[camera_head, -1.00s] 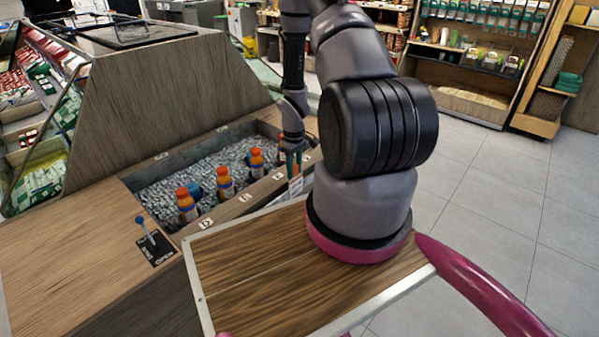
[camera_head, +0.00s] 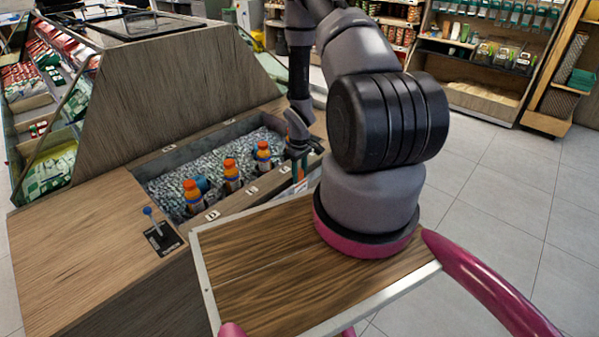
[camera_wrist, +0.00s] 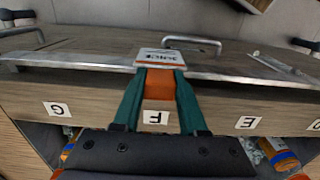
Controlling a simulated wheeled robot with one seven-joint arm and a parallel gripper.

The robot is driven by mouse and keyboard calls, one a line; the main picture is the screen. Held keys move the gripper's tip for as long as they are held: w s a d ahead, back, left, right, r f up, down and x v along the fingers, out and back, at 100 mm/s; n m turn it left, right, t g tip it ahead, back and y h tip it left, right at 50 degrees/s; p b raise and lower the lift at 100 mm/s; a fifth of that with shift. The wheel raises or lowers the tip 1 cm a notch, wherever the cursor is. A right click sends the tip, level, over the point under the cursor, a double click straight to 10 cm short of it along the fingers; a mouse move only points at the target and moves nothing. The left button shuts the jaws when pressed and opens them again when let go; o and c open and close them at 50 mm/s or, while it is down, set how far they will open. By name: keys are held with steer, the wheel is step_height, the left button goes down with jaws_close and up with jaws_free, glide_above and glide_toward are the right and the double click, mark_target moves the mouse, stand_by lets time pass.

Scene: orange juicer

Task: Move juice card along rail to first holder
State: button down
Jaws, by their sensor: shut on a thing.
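In the wrist view, the juice card (camera_wrist: 160,57) has a white printed top face and an orange body below it. It sits at the metal rail (camera_wrist: 90,62) that runs along the wooden counter edge. My gripper (camera_wrist: 158,80) has green fingers shut on the orange part, one on each side. The label F is just below the card, with G to its left and E to its right. In the head view my gripper (camera_head: 299,165) is small at the right end of the bottle bin, and the card cannot be clearly made out. I cannot tell which part is the first holder.
Orange-capped bottles (camera_head: 231,178) stand in the ice-filled bin (camera_head: 168,195). A blue-knobbed lever (camera_head: 153,225) stands on the counter at left. In the wrist view, a metal handle (camera_wrist: 192,42) lies just behind the card. Open tiled floor lies at right.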

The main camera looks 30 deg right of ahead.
steer(key=shift+c, duration=1.8)
jaws_free()
